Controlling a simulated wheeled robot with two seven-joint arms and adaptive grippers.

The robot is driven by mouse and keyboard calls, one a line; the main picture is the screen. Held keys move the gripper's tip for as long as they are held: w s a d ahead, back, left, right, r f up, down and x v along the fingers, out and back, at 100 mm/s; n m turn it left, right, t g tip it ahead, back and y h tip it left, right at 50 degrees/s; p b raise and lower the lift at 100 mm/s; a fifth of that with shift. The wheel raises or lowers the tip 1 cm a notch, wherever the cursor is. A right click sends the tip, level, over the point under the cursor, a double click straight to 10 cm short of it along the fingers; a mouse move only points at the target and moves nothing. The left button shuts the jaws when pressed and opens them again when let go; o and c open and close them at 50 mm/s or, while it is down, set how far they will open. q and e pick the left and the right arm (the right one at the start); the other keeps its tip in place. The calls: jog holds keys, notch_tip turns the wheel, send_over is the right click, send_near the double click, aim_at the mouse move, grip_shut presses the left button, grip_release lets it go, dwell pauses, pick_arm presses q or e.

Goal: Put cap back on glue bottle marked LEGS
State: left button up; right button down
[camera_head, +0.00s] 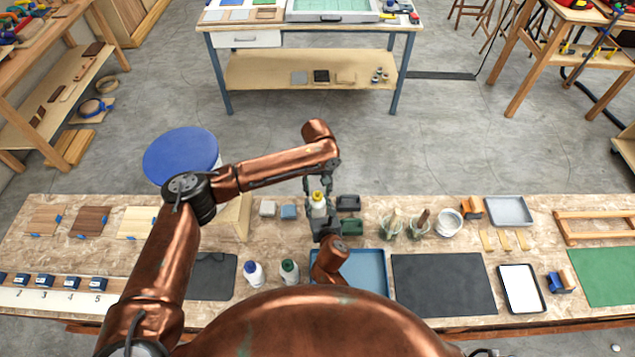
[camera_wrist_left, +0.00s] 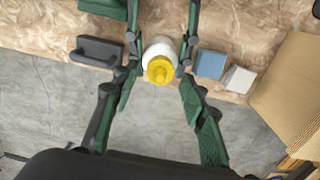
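A white glue bottle (camera_head: 319,209) with a yellow pointed top stands upright between my two grippers; it also shows in the left wrist view (camera_wrist_left: 159,49). The yellow top (camera_wrist_left: 160,70) sits on the bottle's mouth. Any marking on the bottle is not readable. My right gripper (camera_head: 322,214) reaches in from the near side, with its fingers closed against the bottle's sides. My left gripper (camera_head: 317,188) points down from above. Its fingers are spread on either side of the yellow top, with gaps visible in the left wrist view (camera_wrist_left: 158,92).
Bottles with a blue cap (camera_head: 254,273) and a green cap (camera_head: 289,271) stand nearer me. A blue tray (camera_head: 369,272) and a dark mat (camera_head: 444,283) lie to the right. Small blocks (camera_head: 289,211) and a dark holder (camera_head: 349,202) flank the bottle. Brush jars (camera_head: 392,227) stand farther right.

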aim_at(318, 205)
pick_arm(q)
jog(key=shift+f, duration=1.4)
jog(key=shift+c, duration=0.7)
grip_shut()
jog(key=m, duration=0.9)
jog(key=shift+m, duration=0.4)
jog(key=m, duration=0.3)
jog(key=shift+m, duration=0.4)
jog(key=m, duration=0.4)
jog(key=shift+o, duration=1)
grip_release()
